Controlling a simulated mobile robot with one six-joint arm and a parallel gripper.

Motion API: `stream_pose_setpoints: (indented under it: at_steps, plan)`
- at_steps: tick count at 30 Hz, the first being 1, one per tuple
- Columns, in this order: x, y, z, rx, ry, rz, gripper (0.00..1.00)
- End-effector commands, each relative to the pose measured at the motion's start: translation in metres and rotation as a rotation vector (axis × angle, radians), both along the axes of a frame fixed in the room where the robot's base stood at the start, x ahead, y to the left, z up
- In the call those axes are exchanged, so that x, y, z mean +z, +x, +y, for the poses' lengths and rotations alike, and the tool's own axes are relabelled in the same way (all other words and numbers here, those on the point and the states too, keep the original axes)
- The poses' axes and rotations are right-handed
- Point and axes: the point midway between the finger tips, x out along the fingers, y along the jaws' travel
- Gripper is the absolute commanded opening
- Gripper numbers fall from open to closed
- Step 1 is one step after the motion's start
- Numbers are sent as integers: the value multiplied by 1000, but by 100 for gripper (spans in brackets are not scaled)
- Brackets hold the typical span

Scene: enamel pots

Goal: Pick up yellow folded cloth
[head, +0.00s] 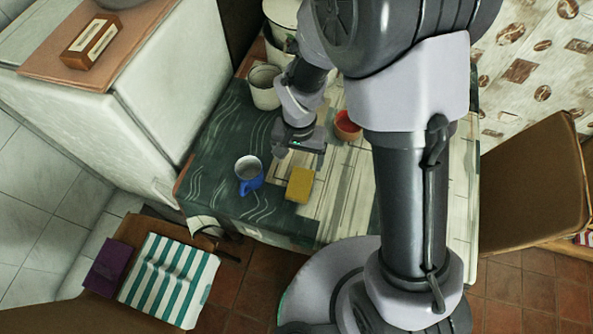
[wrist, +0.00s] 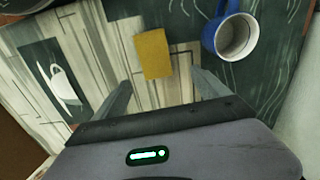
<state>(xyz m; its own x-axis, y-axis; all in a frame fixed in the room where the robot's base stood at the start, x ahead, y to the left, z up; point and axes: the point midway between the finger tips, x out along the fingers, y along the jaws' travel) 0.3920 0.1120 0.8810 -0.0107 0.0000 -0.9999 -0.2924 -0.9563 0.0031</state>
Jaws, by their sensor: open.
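The yellow folded cloth (head: 300,185) lies flat on the table near its front edge. In the wrist view the cloth (wrist: 153,54) is at the upper middle, beyond the fingertips and roughly between their lines. My gripper (head: 298,152) is above the table, behind the cloth in the head view. In the wrist view my gripper (wrist: 162,90) has its two fingers spread wide with nothing between them. No part of the cloth is hidden in the wrist view.
A blue mug (wrist: 232,36) stands close beside the cloth; the head view also shows it (head: 249,175). A striped towel (head: 169,279) lies on a chair in front of the table.

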Motion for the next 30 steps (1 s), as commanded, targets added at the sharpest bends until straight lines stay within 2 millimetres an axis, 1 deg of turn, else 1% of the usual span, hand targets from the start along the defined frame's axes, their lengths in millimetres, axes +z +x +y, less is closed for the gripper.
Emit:
stream_pose_setpoints:
  at_steps: [1, 3, 8, 13, 15, 18, 23, 24, 26, 30]
  plan:
    - [-19, -2, 0, 0, -1, 3, 85]
    - [-34, -2, 0, 0, 0, 2, 85]
    - [-51, -3, 0, 0, 0, 1, 85]
    - [-86, -17, -4, 1, 0, 2, 85]
    - [-95, -16, -3, 1, 0, 1, 85]
    - [-100, -16, -3, 0, 1, 0, 85]
    - [-98, -15, -3, 0, 1, -1, 85]
    - [-98, -15, -3, 0, 1, -1, 81]
    - [-98, -15, -3, 0, 1, -1, 69]
    - [-98, -15, -3, 0, 1, -1, 41]
